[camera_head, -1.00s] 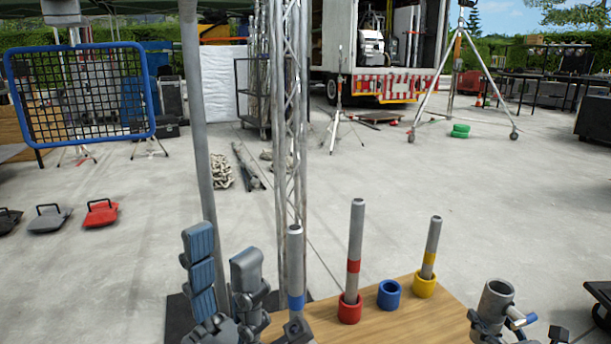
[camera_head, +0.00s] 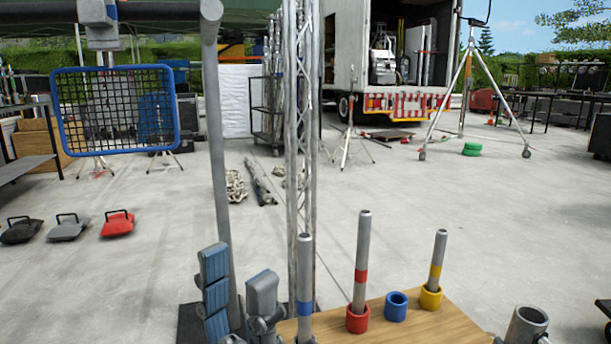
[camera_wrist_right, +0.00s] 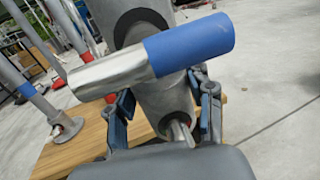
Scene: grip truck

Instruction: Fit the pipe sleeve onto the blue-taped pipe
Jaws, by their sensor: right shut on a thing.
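The blue-taped pipe (camera_head: 304,263) stands upright on the left part of the wooden table; in the right wrist view its lower part (camera_wrist_right: 40,104) ends in a grey foot. The pipe sleeve (camera_head: 527,325), a wide grey tube, is at the lower right edge of the head view, apart from the pipe. In the right wrist view my right gripper (camera_wrist_right: 163,110) is shut on the sleeve (camera_wrist_right: 165,95), with a blue-ended side handle (camera_wrist_right: 190,48) across it. My left gripper (camera_head: 238,285) has its fingers apart, empty, left of the blue-taped pipe.
On the wooden table (camera_head: 425,327) a red-taped pipe (camera_head: 362,255) stands in a red ring (camera_head: 357,319) and a yellow-taped pipe (camera_head: 437,258) in a yellow ring (camera_head: 430,299). An empty blue ring (camera_head: 396,307) is between them. A lattice mast (camera_head: 303,120) rises behind.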

